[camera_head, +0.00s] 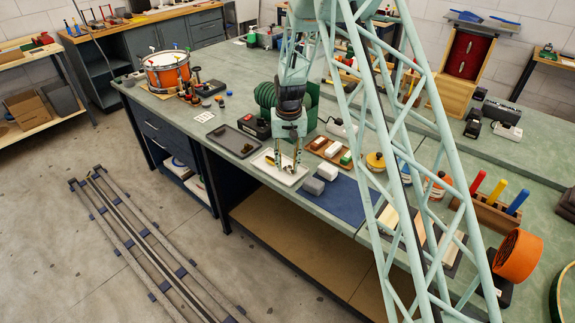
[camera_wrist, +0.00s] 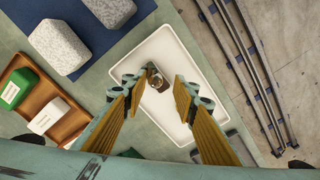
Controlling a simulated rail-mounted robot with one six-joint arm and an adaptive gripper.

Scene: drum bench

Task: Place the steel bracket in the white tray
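The white tray (camera_head: 289,180) lies on the green bench top below my gripper (camera_head: 288,168). In the wrist view the tray (camera_wrist: 172,48) fills the middle, at an angle. The steel bracket (camera_wrist: 156,78), a small grey-brown piece with a round part, shows over the tray floor. My gripper's two yellow-padded fingers (camera_wrist: 162,80) stand apart, one on each side of the bracket, with gaps visible. It appears to lie on the tray floor, though its exact height is hard to tell. In the head view the bracket is small and partly confused with the fingers.
Beside the tray are a blue mat (camera_head: 352,200) with grey blocks (camera_head: 313,186), a brown tray (camera_head: 331,150) with white and green blocks, and a dark tray (camera_head: 232,140). An orange drum (camera_head: 168,72) stands farther left. The bench's front edge is close to the tray.

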